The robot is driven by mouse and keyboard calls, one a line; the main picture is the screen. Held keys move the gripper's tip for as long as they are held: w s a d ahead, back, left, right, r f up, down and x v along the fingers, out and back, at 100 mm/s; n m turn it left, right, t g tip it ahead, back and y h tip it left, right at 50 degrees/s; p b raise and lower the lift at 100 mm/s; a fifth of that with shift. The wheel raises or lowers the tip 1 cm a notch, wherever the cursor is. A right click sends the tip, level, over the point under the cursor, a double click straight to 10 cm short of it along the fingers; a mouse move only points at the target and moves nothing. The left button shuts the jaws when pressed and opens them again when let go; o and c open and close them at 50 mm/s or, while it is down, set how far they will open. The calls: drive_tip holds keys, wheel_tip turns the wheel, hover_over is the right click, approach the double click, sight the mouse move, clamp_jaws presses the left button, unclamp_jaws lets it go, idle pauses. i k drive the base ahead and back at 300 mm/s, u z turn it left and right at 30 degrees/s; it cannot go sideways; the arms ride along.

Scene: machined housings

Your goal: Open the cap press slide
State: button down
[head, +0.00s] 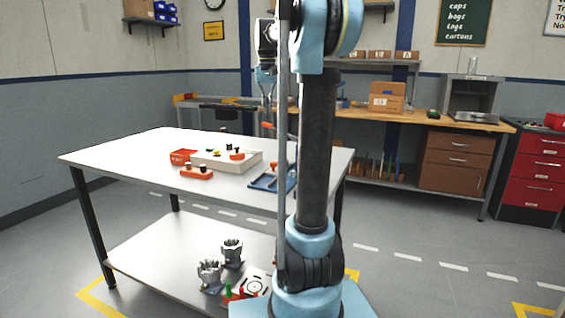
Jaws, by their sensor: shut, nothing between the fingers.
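The white table (110,158) carries a cream block-like fixture (212,167) with an orange part and dark knobs on top. I cannot tell for sure which part is the cap press slide. An orange block with knobs (197,173) sits in front of the fixture. My gripper (266,92) hangs high above the right part of the table, small in the picture and partly hidden. It is shut and empty, apart from the fixture.
An orange bin (181,157) stands left of the fixture, and a blue tray (265,182) lies right of it, partly behind my arm. Metal housings (209,273) stand on the lower shelf (150,255). The table's left side is clear. A wooden workbench (420,120) lines the back wall.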

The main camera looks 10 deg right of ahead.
sight(273, 171)
drive_tip(key=k, duration=1)
